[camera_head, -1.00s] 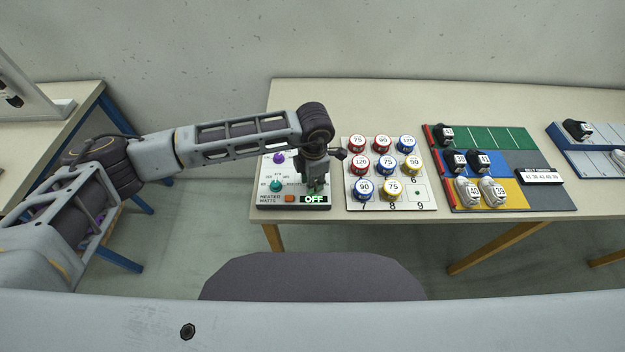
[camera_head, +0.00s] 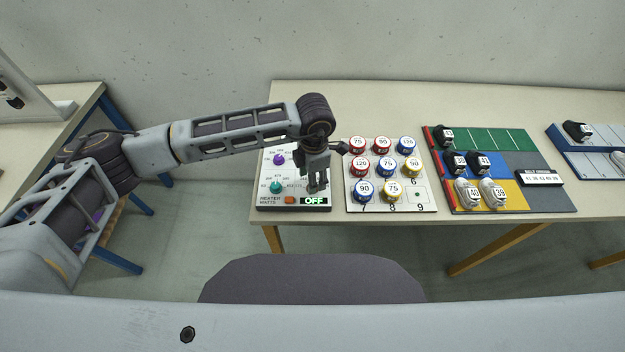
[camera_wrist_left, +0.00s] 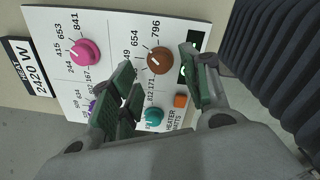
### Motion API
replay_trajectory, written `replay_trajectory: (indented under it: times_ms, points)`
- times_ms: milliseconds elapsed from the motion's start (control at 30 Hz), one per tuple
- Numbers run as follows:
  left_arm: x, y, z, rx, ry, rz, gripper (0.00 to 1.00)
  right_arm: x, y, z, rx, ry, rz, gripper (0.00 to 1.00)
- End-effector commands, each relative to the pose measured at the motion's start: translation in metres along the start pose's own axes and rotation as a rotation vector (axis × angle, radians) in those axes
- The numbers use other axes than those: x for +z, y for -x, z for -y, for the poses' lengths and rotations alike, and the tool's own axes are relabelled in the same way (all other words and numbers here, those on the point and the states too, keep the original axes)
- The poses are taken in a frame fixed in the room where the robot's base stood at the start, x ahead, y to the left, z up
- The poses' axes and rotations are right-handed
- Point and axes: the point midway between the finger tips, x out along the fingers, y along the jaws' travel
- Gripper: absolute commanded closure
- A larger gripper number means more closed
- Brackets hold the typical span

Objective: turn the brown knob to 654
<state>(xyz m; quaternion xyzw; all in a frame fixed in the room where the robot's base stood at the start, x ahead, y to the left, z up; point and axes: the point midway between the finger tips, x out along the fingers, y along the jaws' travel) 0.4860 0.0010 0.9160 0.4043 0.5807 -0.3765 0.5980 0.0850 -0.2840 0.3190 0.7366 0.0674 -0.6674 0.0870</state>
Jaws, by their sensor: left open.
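The brown knob (camera_wrist_left: 158,60) sits on a white control panel (camera_wrist_left: 125,30), with 654 and 796 printed beside it. A pale mark shows on its face, but its exact setting is too small to read. My left gripper (camera_wrist_left: 157,62) is open, its green-padded fingers on either side of the knob in the wrist view; I cannot tell whether they touch it. In the head view the left gripper (camera_head: 317,188) is over the panel's right part and hides the brown knob. The panel's display (camera_head: 314,201) reads OFF. My right gripper is not in view.
A pink knob (camera_wrist_left: 83,52), a teal knob (camera_wrist_left: 153,117), a purple knob (camera_head: 280,158) and an orange button (camera_wrist_left: 181,100) share the panel. A board of numbered cans (camera_head: 417,207) stands close to its right. Farther right is a coloured shoe board (camera_head: 535,200).

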Motion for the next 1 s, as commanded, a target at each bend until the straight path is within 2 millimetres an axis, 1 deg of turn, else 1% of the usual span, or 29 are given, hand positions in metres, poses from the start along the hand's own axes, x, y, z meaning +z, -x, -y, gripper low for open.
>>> replay_trajectory:
  times_ms: [33, 300, 500, 700, 1000]
  points:
    - [0.001, 0.009, -0.001, 0.002, -0.001, 0.003, 0.53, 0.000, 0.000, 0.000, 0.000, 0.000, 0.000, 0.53]
    - [0.001, 0.049, -0.001, 0.002, 0.000, 0.003, 0.53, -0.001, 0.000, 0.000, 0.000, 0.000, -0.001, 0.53]
    - [0.001, 0.075, -0.001, 0.001, 0.000, 0.003, 0.53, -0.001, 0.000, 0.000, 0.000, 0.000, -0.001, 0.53]
    - [0.000, 0.090, 0.000, 0.001, -0.001, 0.001, 0.53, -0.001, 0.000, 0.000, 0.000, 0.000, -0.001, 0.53]
    - [0.000, 0.092, 0.000, 0.000, 0.000, 0.001, 0.53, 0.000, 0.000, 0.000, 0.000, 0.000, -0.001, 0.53]
